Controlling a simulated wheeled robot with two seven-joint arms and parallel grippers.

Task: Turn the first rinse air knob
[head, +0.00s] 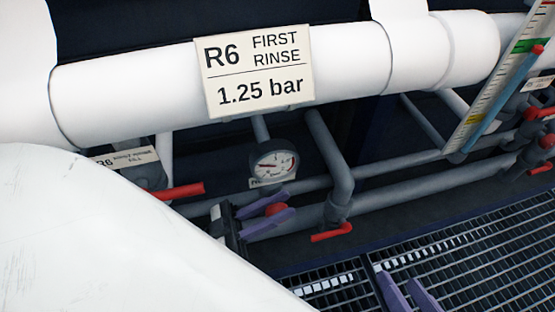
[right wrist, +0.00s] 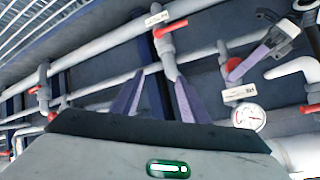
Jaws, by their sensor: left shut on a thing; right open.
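The sign reading R6 FIRST RINSE 1.25 bar (head: 257,72) hangs on the white pipe in the head view. The red air knob (head: 276,209) sits just under the gauge. My left gripper (head: 276,211) has its purple fingers shut on either side of the knob, which they partly hide. My right gripper (head: 408,294) is open and empty over the grating; its two purple fingers stand apart in the right wrist view (right wrist: 160,98).
A red lever valve (head: 332,232) is right of the knob, another red lever (head: 180,191) left of it. Grey pipes run behind. A scaled tube with blue fluid (head: 510,90) and more red valves stand at right. My white arm covers the lower left.

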